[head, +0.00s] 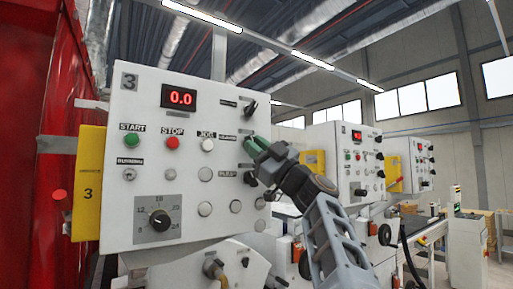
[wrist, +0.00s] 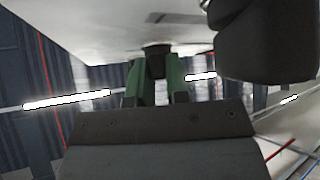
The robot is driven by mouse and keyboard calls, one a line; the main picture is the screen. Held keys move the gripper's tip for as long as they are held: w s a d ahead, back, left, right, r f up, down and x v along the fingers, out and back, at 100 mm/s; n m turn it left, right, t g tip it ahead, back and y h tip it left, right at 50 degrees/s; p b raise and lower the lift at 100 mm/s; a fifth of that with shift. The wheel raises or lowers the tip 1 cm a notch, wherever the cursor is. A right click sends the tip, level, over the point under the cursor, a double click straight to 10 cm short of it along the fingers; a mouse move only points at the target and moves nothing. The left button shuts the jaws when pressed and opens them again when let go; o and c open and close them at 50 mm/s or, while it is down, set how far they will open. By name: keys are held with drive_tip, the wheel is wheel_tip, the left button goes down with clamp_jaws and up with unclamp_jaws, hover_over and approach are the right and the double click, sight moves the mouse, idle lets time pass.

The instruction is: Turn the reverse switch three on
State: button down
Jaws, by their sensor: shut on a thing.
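The white control panel marked 3 (head: 190,160) fills the left half of the head view. A column of black rotary switches runs down its right edge, with an upper one (head: 249,108) in clear sight. My gripper (head: 256,147), with green fingers, is at the middle switch of that column and hides most of it. In the wrist view my gripper (wrist: 155,85) is shut on a small black switch knob (wrist: 155,60), one finger on each side. The small labels beside the switches are too blurred to read surely, and the knob's turn cannot be told.
A larger black knob (wrist: 262,45) stands close to the right of my fingers in the wrist view. The panel has green START (head: 131,141) and red STOP (head: 172,143) buttons, a display reading 0.0 (head: 179,98) and a dial (head: 158,220). Similar panels (head: 345,160) stand behind, right.

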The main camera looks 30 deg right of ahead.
drive_tip(key=shift+f+b, duration=0.15)
drive_tip(key=shift+b, duration=0.25)
drive_tip(key=shift+s+a+r+m+t+h+b, duration=0.15)
drive_tip(key=shift+m+t+h+b, duration=0.45)
drive_tip(key=shift+m+h, duration=3.45)
drive_tip(key=shift+w+a+r+m+t+h+b, duration=0.1)
drive_tip(key=shift+a+m+t+h+b, duration=0.45)
drive_tip(key=shift+m+h, duration=3.45)
drive_tip(key=shift+s+d+r+m+t+h+b, duration=0.2)
drive_tip(key=shift+m+h+b, duration=0.75)
drive_tip(key=shift+m+h, duration=3.05)
drive_tip(key=shift+w+f+m+y, duration=0.15)
drive_tip(key=shift+m+y, duration=0.1)
drive_tip(key=shift+m, duration=0.4)
drive_tip(key=shift+w+f+m+y, duration=0.1)
drive_tip(key=shift+f+m+y, duration=0.1)
drive_tip(key=shift+m, duration=0.4)
drive_tip(key=c, duration=1.1)
unclamp_jaws()
drive_tip(key=b+v, duration=0.5)
drive_tip(key=v, duration=0.9)
drive_tip(key=shift+r+b, duration=0.25)
drive_tip(key=shift+b, duration=0.15)
